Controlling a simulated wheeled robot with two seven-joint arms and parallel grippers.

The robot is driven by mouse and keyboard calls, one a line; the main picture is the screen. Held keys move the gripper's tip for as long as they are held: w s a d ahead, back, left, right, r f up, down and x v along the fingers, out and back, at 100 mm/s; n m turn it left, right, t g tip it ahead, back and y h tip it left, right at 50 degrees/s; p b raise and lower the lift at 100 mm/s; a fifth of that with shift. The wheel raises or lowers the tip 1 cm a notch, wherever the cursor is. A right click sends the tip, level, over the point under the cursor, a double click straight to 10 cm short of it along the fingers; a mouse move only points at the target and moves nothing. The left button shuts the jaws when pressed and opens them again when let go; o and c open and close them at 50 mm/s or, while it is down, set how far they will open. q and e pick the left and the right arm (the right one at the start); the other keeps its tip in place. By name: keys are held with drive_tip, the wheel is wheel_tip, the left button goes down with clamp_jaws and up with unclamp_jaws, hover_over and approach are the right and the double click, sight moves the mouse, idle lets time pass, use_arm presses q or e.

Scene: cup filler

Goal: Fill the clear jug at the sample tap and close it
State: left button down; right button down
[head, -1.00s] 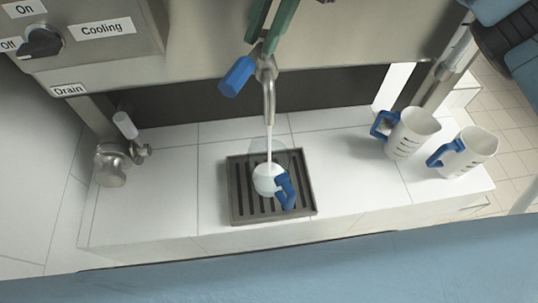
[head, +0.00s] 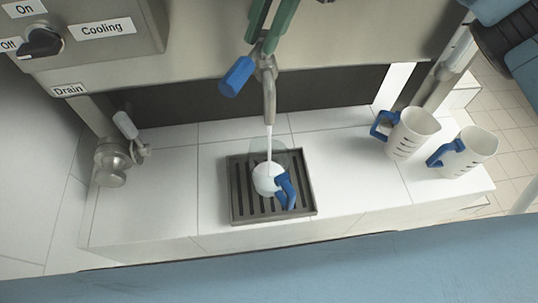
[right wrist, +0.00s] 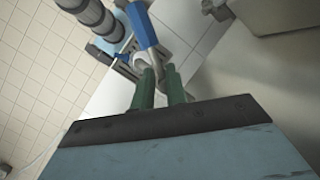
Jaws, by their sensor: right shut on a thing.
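The sample tap (head: 268,90) has a blue lever (head: 237,76) tilted out to the left, and a white stream runs from its spout. The clear jug (head: 287,158) stands under it on the drip tray, with white liquid inside and its blue handle (head: 286,190) to the right. My right gripper (head: 262,42) comes from above with green fingers at the top of the tap. It is shut on part of the tap; the exact contact is hard to see. In the right wrist view its fingers (right wrist: 158,72) point toward the blue lever (right wrist: 141,26). My left gripper is not in view.
The slatted drip tray (head: 237,205) sits on the white tiled ledge (head: 350,190). Two white jugs with blue handles (head: 412,133) (head: 466,152) stand at the right. A drain valve (head: 112,160) is at the left. A panel with a Cooling label (head: 101,29) and knob is upper left.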

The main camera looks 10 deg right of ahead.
drive_tip(key=shift+d+f, duration=0.1)
drive_tip(key=shift+f, duration=0.3)
drive_tip(key=shift+w+f+m+b, duration=0.15)
drive_tip(key=shift+f+m+b, duration=0.05)
drive_tip(key=shift+m+b, duration=0.45)
drive_tip(key=shift+w+m+t+b, duration=0.25)
drive_tip(key=shift+m+t+b, duration=0.25)
drive_tip(key=shift+m+b, duration=0.2)
drive_tip(key=shift+r+m, duration=0.15)
drive_tip(key=shift+m, duration=0.3)
drive_tip(key=shift+a+m+t+b, duration=0.2)
drive_tip(key=shift+m+t+b, duration=0.3)
drive_tip(key=shift+m+b, duration=0.25)
drive_tip(key=shift+r, duration=0.2)
drive_tip(key=shift+w+r+y, duration=0.1)
drive_tip(key=shift+r+y, duration=0.1)
drive_tip(key=shift+y, duration=0.1)
idle(4.5)
